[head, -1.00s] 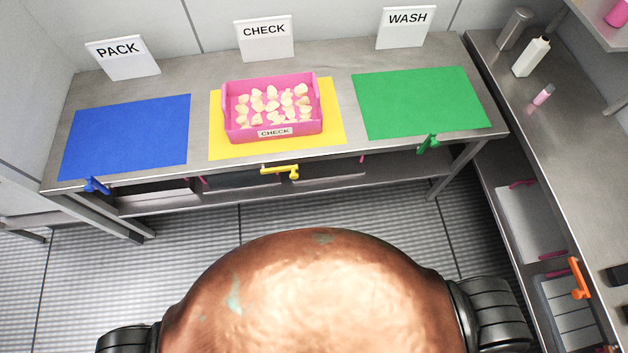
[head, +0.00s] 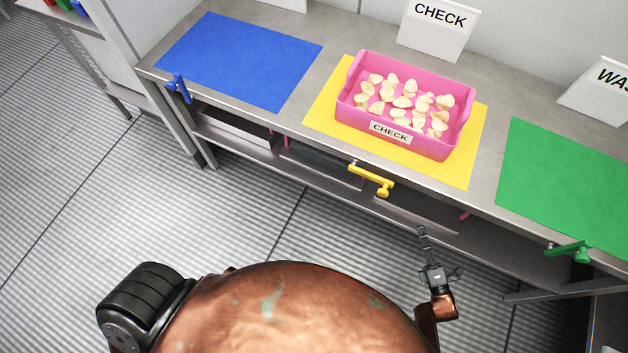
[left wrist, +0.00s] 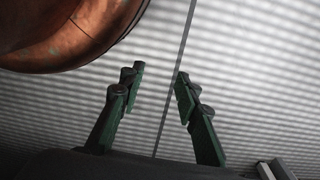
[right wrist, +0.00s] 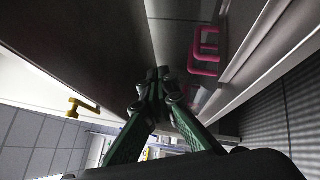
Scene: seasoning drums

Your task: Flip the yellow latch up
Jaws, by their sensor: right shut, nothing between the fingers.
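The yellow latch (head: 372,179) is on the front edge of the steel table, below the yellow mat (head: 325,110). It lies sideways along the edge, its thicker end to the right. A yellow latch also shows at the left of the right wrist view (right wrist: 85,106). My right gripper (head: 422,231) is below and to the right of the latch, apart from it, in front of the table's lower shelf. Its fingertips meet in the right wrist view (right wrist: 158,73), with nothing between them. My left gripper (left wrist: 160,72) is open and empty above the ribbed floor.
A pink CHECK bin (head: 445,145) of pale pieces stands on the yellow mat. A blue latch (head: 178,88) and a green latch (head: 570,252) sit along the same edge. Pink handles (right wrist: 206,50) show near my right gripper. The floor (head: 90,200) at left is clear.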

